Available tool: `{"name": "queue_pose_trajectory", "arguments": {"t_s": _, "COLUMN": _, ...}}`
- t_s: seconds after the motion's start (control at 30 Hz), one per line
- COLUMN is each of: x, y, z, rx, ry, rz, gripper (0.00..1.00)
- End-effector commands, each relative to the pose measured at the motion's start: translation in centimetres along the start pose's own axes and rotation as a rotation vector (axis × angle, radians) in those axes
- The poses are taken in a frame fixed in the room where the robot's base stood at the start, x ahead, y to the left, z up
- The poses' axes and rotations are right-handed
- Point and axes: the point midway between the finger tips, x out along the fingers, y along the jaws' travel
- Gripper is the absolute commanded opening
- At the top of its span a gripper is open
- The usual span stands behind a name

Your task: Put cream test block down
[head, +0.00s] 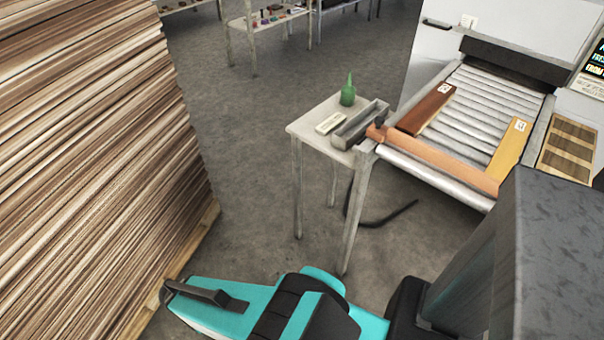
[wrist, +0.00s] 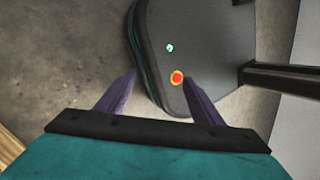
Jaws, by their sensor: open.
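A cream block (head: 330,123) with a small dark marking lies flat on the small side table (head: 303,129), left of a grey open trough. It lies apart from my gripper and is not visible in the wrist view. My gripper (wrist: 160,75) shows in the wrist view as two purple fingers spread wide apart. Nothing is between them except the view down to the floor and a dark base with a red button. In the head view my teal arm is low in the picture, in front of the side table; the fingers cannot be made out there.
The grey trough (head: 360,125) and a green bottle (head: 348,93) share the side table. A roller conveyor (head: 468,112) at right carries a red-brown board (head: 426,108) and a yellowish board (head: 508,152). A tall wood stack (head: 90,150) stands left. Floor between is open.

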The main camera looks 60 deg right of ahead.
Motion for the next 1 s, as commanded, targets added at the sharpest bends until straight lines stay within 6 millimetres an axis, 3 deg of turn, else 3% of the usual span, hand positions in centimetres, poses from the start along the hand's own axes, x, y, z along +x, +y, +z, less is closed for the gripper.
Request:
{"name": "queue_pose_trajectory", "arguments": {"t_s": 0.27, "x": -4.6, "y": 5.4, "z": 1.9, "rx": -0.271, "ry": 0.013, "rz": 0.061, "gripper": 0.61}}
{"name": "queue_pose_trajectory", "arguments": {"t_s": 0.47, "x": -9.1, "y": 9.8, "z": 5.2, "rx": -0.437, "ry": 0.015, "rz": 0.119, "gripper": 0.61}}
{"name": "queue_pose_trajectory", "arguments": {"t_s": 0.77, "x": -16.4, "y": 15.7, "z": 12.9, "rx": -0.596, "ry": -0.003, "rz": 0.211, "gripper": 0.61}}
{"name": "queue_pose_trajectory", "arguments": {"t_s": 1.0, "x": -22.1, "y": 18.9, "z": 21.1, "rx": -0.645, "ry": -0.032, "rz": 0.277, "gripper": 0.61}}
